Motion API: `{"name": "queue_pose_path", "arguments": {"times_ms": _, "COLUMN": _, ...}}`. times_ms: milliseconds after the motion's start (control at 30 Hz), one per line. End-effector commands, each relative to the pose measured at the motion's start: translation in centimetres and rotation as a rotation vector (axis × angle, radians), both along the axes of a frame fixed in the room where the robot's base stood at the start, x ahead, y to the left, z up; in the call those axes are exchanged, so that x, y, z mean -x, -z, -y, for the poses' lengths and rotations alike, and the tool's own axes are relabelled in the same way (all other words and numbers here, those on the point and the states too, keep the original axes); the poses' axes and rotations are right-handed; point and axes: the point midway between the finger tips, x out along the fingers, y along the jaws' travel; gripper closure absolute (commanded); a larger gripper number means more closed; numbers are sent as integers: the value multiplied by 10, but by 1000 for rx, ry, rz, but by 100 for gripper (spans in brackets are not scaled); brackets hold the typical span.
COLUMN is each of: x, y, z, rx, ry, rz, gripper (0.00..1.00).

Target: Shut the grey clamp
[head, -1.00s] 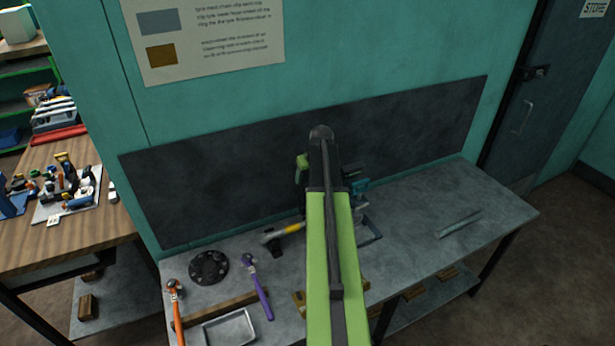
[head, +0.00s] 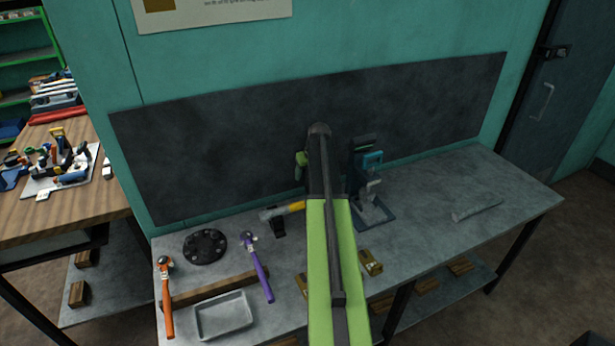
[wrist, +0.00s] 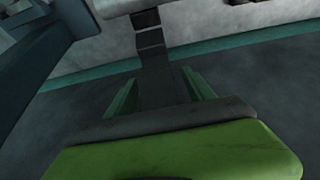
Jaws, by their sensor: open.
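A clamp-like device (head: 374,214) with a flat grey-blue base, a dark upright, a teal block and a light grey part stands at the back of the bench, just right of my arm. I cannot tell for sure that it is the grey clamp, or whether it is shut. In the wrist view a large blue-grey shape (wrist: 40,65) at the left may be part of it. My gripper (wrist: 160,88) is open, its two green fingers apart with a dark bar showing between them. In the head view my arm hides most of the gripper.
The bench holds a yellow-handled hammer (head: 284,211), black flange (head: 205,246), purple-handled tool (head: 256,267), orange-handled tool (head: 165,295) and metal tray (head: 224,316). A grey piece (head: 477,208) lies at right. A dark panel (head: 230,150) stands behind. The bench's right side is mostly clear.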

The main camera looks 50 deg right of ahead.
Motion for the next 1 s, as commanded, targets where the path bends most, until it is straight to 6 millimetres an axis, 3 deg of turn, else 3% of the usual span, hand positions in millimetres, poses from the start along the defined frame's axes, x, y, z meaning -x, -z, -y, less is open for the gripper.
{"name": "queue_pose_path", "arguments": {"times_ms": 167, "x": 0, "y": -2, "z": 0, "rx": 0, "ry": 0, "rz": 0, "gripper": 40}}
{"name": "queue_pose_path", "arguments": {"times_ms": 633, "x": 1, "y": -1, "z": 0, "rx": -1, "ry": 1, "rz": 0, "gripper": 100}}
{"name": "queue_pose_path", "arguments": {"times_ms": 767, "x": 1, "y": -1, "z": 0, "rx": -2, "ry": 1, "rz": 0, "gripper": 100}}
{"name": "queue_pose_path", "arguments": {"times_ms": 800, "x": 1, "y": -1, "z": 0, "rx": -2, "ry": 1, "rz": 0, "gripper": 61}}
{"name": "queue_pose_path", "arguments": {"times_ms": 833, "x": 1, "y": -1, "z": 0, "rx": -1, "ry": 1, "rz": 0, "gripper": 57}}
{"name": "queue_pose_path", "arguments": {"times_ms": 1000, "x": 1, "y": -1, "z": 0, "rx": 0, "ry": 1, "rz": 0, "gripper": 56}}
